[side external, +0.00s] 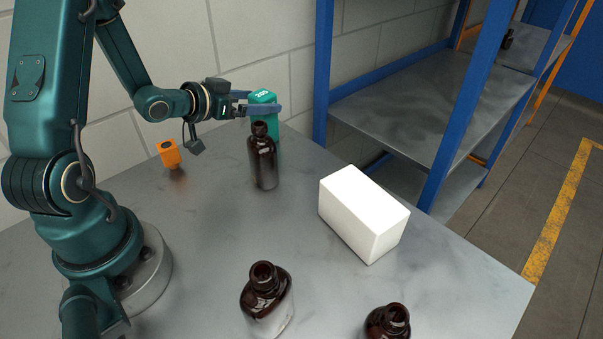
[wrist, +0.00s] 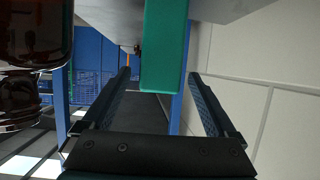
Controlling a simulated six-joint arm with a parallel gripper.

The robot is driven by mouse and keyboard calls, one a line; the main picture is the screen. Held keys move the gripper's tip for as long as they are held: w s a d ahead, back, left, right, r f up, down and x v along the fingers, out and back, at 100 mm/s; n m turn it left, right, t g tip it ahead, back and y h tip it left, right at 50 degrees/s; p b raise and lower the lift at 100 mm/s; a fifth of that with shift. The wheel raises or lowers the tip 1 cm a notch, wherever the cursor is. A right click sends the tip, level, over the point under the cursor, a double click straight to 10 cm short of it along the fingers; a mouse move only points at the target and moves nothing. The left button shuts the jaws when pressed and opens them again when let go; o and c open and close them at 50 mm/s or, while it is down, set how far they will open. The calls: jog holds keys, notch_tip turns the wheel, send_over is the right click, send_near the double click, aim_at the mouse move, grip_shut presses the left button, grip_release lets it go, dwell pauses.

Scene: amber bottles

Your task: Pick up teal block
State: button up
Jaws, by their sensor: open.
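The teal block (side external: 264,96) stands upright on the grey table near the wall, with its lower part partly hidden behind an amber bottle. My gripper (side external: 262,104) is open at the block's upper part, coming from the left. In the wrist view, the teal block (wrist: 164,50) lies between the two open fingers (wrist: 159,76), closer to the right one. I see gaps beside it there and cannot tell of any contact.
A dark amber bottle (side external: 262,162) stands close in front of the block; a bottle also fills the left of the wrist view (wrist: 35,40). A white box (side external: 362,212), an orange item (side external: 169,154) and two more bottles (side external: 266,297) (side external: 388,323) are on the table. A blue-framed shelf (side external: 425,95) stands behind.

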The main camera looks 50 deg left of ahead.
jog(key=shift+f+x, duration=0.15)
jog(key=shift+x, duration=1.2)
jog(key=shift+f+x, duration=0.15)
jog(key=shift+x, duration=1.2)
jog(key=shift+s, duration=0.15)
grip_shut()
jog(key=shift+r, duration=0.15)
